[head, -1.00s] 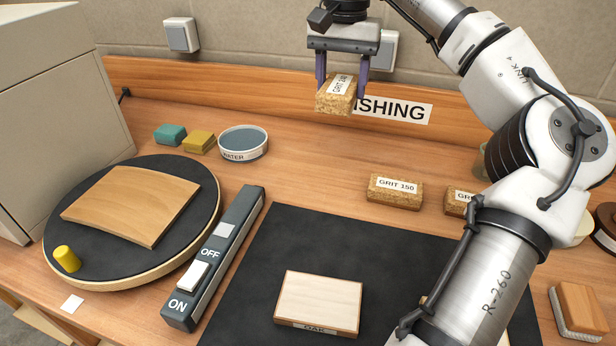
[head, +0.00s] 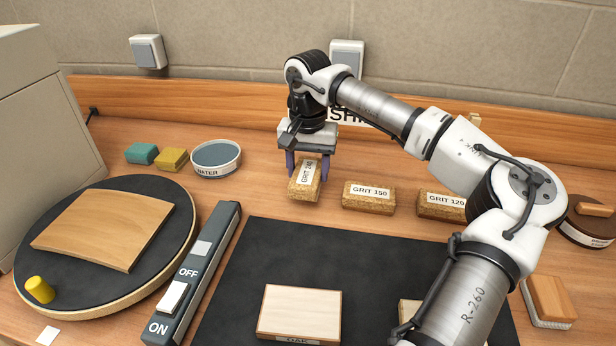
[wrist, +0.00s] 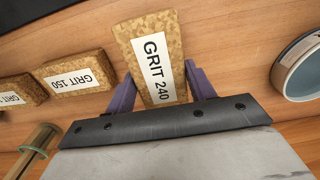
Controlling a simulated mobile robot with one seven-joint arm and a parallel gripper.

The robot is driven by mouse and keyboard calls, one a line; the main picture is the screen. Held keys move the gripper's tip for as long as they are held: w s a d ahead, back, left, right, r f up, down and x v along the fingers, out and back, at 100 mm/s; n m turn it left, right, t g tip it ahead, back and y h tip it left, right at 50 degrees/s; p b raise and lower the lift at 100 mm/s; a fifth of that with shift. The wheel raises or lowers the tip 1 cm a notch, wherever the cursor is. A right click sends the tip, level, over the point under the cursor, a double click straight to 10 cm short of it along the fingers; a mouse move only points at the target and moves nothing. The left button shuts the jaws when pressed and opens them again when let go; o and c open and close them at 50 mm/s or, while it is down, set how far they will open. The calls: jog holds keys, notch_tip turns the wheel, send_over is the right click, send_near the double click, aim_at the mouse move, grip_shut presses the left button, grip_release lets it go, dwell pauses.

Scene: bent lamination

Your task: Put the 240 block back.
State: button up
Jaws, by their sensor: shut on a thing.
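The 240 block (head: 304,180) is a cork block with a white label, and the label reads GRIT 240 in the wrist view (wrist: 155,62). My gripper (head: 304,168) is shut on it, with a purple finger at each side. The block is at the left end of the row of cork blocks, low at the bench top; I cannot tell whether it touches the wood. The GRIT 150 block (head: 369,197) sits just to its right, with a gap between. The GRIT 120 block (head: 443,205) is further right, partly hidden by my arm.
A water bowl (head: 216,158) stands left of the held block, with teal (head: 142,153) and yellow (head: 173,159) blocks beyond. A black mat (head: 245,262) bearing an oak piece (head: 299,312) lies in front. The ON/OFF switch bar (head: 196,275) is at front left.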

aim_at(308, 169)
jog(key=shift+f, duration=1.55)
jog(key=shift+f, duration=0.1)
jog(key=shift+f, duration=0.15)
jog(key=o, duration=1)
jog(key=shift+c, duration=0.2)
notch_tip(308, 169, up, 13)
jog(key=shift+f+b, duration=0.2)
jog(key=shift+b, duration=0.25)
